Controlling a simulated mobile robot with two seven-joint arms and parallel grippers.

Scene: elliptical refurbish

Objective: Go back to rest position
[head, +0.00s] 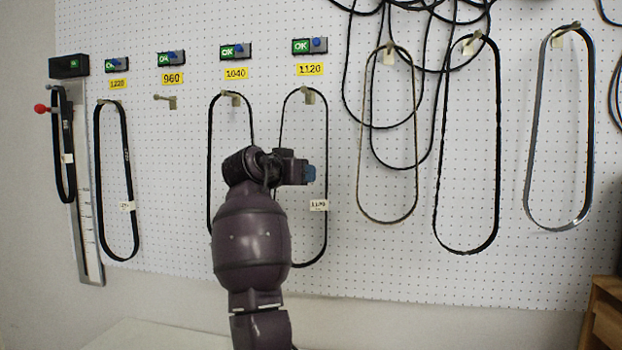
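One of my arms rises from the bottom, a little left of centre; I take it as my left. My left gripper (308,173) points right, with a blue part at its tip, in front of the belts under the 1040 and 1120 labels. Whether its fingers are open or shut cannot be made out. I see nothing clearly held. The belt under 1040 (209,150) and the belt under 1120 (326,150) hang from hooks, partly hidden by my arm. My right gripper is not in view.
A white pegboard (400,265) fills the back. A belt (98,165) hangs under 1220. The hook under 960 (171,101) is empty. A measuring rail (88,240) holds a belt at left. More belts (497,150) hang right. A wooden edge (603,315) is lower right.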

